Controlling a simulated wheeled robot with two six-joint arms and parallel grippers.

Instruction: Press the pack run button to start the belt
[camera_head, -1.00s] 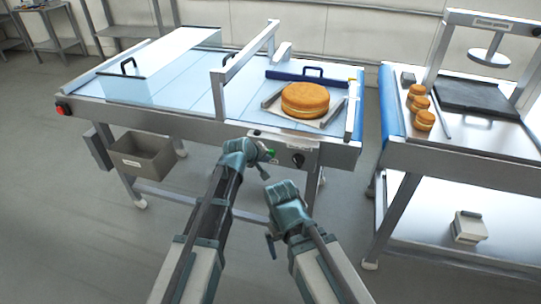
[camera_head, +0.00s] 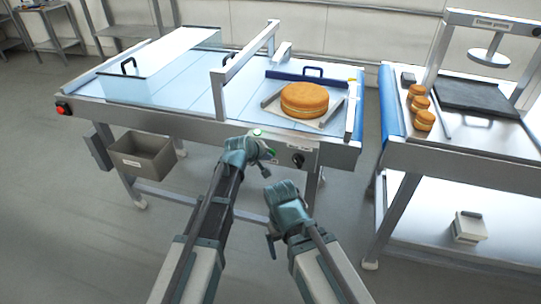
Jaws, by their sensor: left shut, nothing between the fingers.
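The front panel of the belt machine (camera_head: 325,154) carries a green button (camera_head: 274,152), a dark round knob (camera_head: 298,160) and a small green lamp (camera_head: 257,132) on its upper edge. The labels are too small to read. My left gripper (camera_head: 269,157) is shut and empty, its tip at the green button; I cannot tell whether it touches or presses it. The belt (camera_head: 180,92) is pale blue. A round cake (camera_head: 305,99) lies on a tray at its right end. My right gripper (camera_head: 271,243) hangs lower, in front of the machine; its jaws are unclear.
A red button (camera_head: 63,108) sits at the machine's left corner. A clear cover (camera_head: 150,75) and a metal arch (camera_head: 220,95) stand over the belt. A grey bin (camera_head: 142,155) hangs below. A second table with small cakes (camera_head: 418,100) stands at the right.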

